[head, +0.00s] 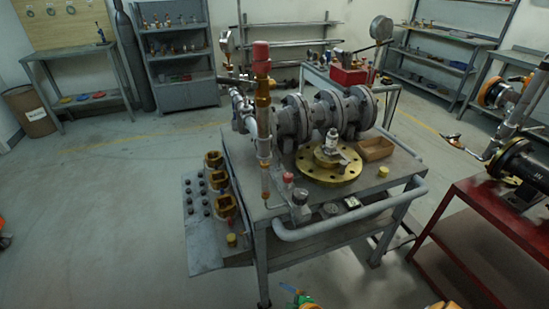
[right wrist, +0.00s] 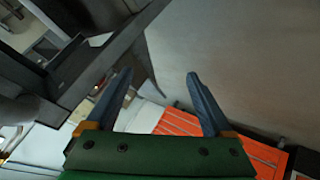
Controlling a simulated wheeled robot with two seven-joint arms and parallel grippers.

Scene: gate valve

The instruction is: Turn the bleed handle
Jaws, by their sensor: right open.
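The gate valve assembly (head: 322,115) lies on a grey metal cart, with grey flanged bodies and an upright stem with a red top (head: 261,55). Small fittings, one with a red cap (head: 288,178), stand at the cart's near side. I cannot tell which small part is the bleed handle. My right gripper (right wrist: 160,95) is open, with two blue fingers apart and nothing between them. A green and blue gripper part (head: 300,298), probably the right one, shows at the bottom edge of the head view, below and in front of the cart. I cannot make out my left gripper.
A brass flange (head: 328,168) and a wooden tray (head: 375,149) sit on the cart top. A grey rail (head: 350,215) runs along its near side. A red bench (head: 490,215) stands close on the right.

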